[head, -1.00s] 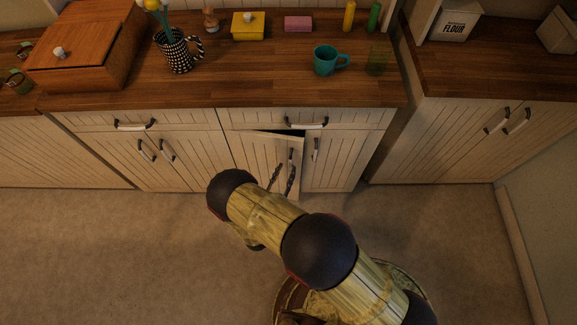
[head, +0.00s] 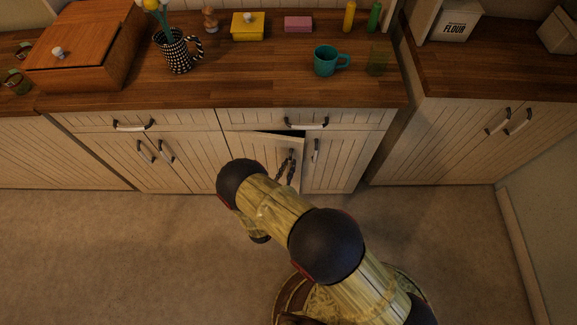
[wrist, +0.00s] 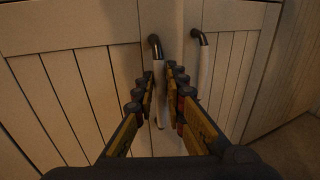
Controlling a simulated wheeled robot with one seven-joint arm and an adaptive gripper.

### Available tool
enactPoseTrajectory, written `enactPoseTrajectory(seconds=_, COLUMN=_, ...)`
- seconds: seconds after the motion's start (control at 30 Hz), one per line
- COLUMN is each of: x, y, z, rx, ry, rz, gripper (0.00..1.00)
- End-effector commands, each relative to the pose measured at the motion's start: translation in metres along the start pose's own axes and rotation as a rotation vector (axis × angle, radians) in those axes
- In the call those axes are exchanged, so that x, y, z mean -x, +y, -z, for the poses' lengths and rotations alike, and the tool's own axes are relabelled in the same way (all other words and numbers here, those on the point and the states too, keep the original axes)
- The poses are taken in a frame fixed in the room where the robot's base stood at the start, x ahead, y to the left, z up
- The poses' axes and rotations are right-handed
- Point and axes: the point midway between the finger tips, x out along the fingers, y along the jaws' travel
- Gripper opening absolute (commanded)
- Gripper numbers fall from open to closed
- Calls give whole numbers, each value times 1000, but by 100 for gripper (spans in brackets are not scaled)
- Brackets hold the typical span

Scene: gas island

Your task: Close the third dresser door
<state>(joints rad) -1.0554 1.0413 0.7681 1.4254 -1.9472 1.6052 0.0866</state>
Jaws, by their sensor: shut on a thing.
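The third dresser door (head: 262,152) is in the head view, below the right-hand drawer of the middle cabinet. It stands slightly ajar, with a dark gap along its top edge. Its white handle with dark ends shows in the wrist view (wrist: 168,95). My gripper (head: 286,163) is at this handle. In the wrist view my gripper's fingers (wrist: 163,78) stand on either side of the handle, shut on it. The fourth door (head: 335,160), just to the right, is closed, and its handle (wrist: 200,70) stands just right of my fingers.
The drawer (head: 265,119) above the door is closed. The wooden counter (head: 270,85) holds a teal mug (head: 325,61), a checkered pitcher (head: 178,52) and a yellow box (head: 248,26). The floor (head: 110,255) to the left is clear.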

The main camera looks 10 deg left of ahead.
Motion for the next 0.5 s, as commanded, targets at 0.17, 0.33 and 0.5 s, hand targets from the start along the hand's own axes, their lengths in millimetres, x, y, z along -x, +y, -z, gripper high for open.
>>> enactPoseTrajectory(seconds=0.17, x=0, y=0, z=0, rx=0, ry=0, rz=0, gripper=0)
enactPoseTrajectory(seconds=0.33, x=0, y=0, z=0, rx=0, ry=0, rz=0, gripper=0)
enactPoseTrajectory(seconds=0.5, x=0, y=0, z=0, rx=0, ry=0, rz=0, gripper=0)
